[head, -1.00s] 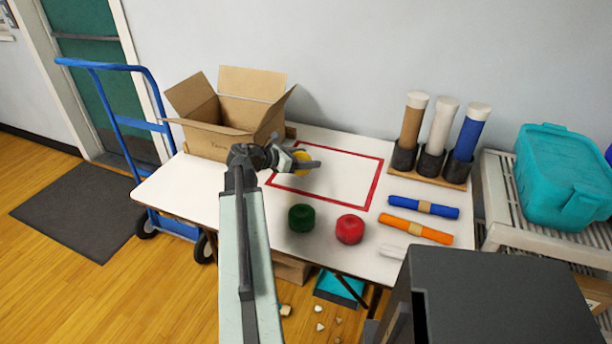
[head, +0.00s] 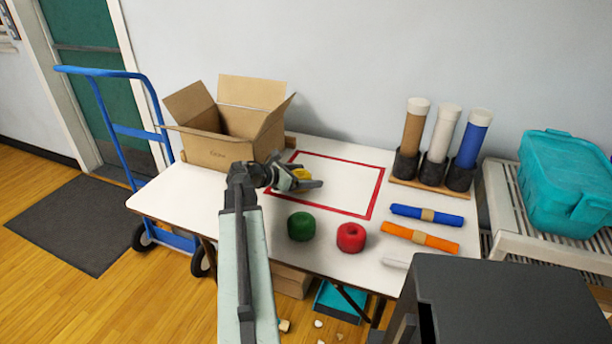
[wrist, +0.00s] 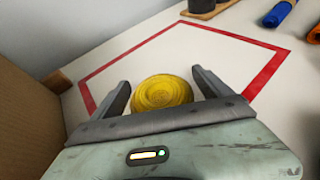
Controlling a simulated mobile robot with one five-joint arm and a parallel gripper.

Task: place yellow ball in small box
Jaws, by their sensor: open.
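The yellow ball (head: 301,174) sits on the white table inside the red outline, near its left side. In the wrist view the yellow ball (wrist: 161,92) lies between the two fingers. My gripper (head: 305,182) is open around the ball, with a gap on each side, and partly hides it in the head view. The wrist view shows my gripper (wrist: 162,88) with both fingers spread. An open cardboard box (head: 216,152) stands at the table's back left, its flaps up. Its inside floor is hidden.
A green roll (head: 301,226) and a red roll (head: 351,237) sit in front of the red outline (head: 378,190). Blue (head: 427,214) and orange (head: 420,237) rolls lie at right. Upright tubes (head: 440,135) stand behind. The cardboard wall (wrist: 25,115) is close on the wrist view's left.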

